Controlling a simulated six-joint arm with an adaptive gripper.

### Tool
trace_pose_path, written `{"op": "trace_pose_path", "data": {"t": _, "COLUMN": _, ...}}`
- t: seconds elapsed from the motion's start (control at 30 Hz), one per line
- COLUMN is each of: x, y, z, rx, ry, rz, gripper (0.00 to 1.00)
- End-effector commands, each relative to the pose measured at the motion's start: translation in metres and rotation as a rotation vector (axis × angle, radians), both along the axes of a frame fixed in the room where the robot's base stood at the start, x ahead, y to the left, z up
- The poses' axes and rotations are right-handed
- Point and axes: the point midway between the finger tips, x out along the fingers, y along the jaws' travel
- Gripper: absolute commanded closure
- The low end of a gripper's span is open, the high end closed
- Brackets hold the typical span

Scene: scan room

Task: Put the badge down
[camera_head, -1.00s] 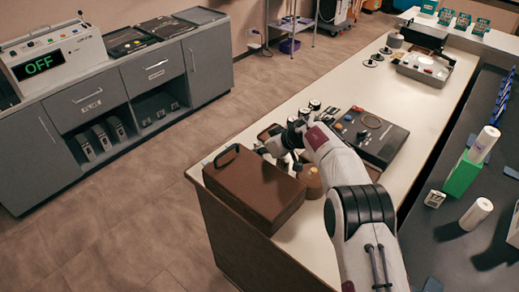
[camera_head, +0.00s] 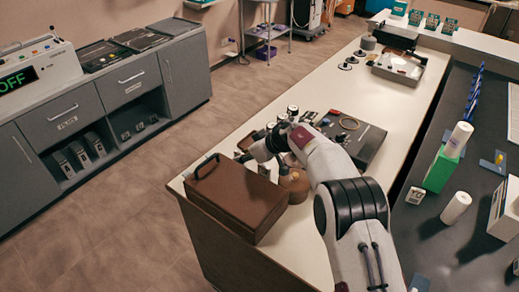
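My arm reaches forward over the pale counter (camera_head: 302,232). Its wrist end is behind the brown case, above the cluttered part of the counter. My gripper (camera_head: 250,157) is small and mostly hidden among the wrist and the items there, so its fingers cannot be made out. I cannot pick out a badge in this view, nor tell whether one is held.
A brown case (camera_head: 235,198) with a black handle stands at the near left counter edge. A round brown pot (camera_head: 295,186) is beside it. A dark board (camera_head: 365,142) lies right of the wrist. A metal tray (camera_head: 399,68) is farther back, with bare counter before it.

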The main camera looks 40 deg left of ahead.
Motion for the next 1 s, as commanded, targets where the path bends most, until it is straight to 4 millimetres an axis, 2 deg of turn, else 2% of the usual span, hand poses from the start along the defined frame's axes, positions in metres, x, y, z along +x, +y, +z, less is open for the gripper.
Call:
{"op": "trace_pose_path", "data": {"t": 0.8, "x": 0.0, "y": -0.058, "z": 0.059, "rx": 0.0, "ry": 0.001, "rz": -0.001, "gripper": 0.74}}
{"op": "trace_pose_path", "data": {"t": 1.0, "x": 0.0, "y": -0.066, "z": 0.066, "rx": 0.0, "ry": 0.0, "rz": 0.0, "gripper": 0.74}}
